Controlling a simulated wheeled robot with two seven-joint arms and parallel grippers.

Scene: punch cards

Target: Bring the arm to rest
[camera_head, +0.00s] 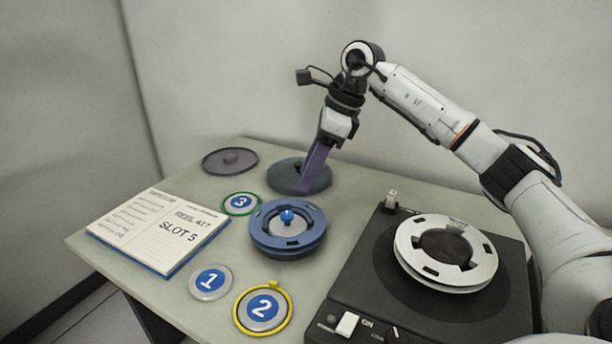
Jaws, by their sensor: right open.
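My right arm comes in from the right and bends down over the back of the table (400,180). My right gripper (311,178) points downward with its long purple fingers. It is open, though the fingers overlap from this side and the gap between them hardly shows. The fingertips are over a dark grey round base (283,182) at the back; I cannot tell if they touch it. Nothing shows held in the gripper. My left gripper is not in view.
A blue reel (262,237) stands in front of the gripper. A black machine (350,285) carries a white reel (415,262) at right. An open notebook (140,225), a dark disc (230,157) and numbered discs 1 (210,281), 2 (262,309) and 3 (241,203) lie at left.

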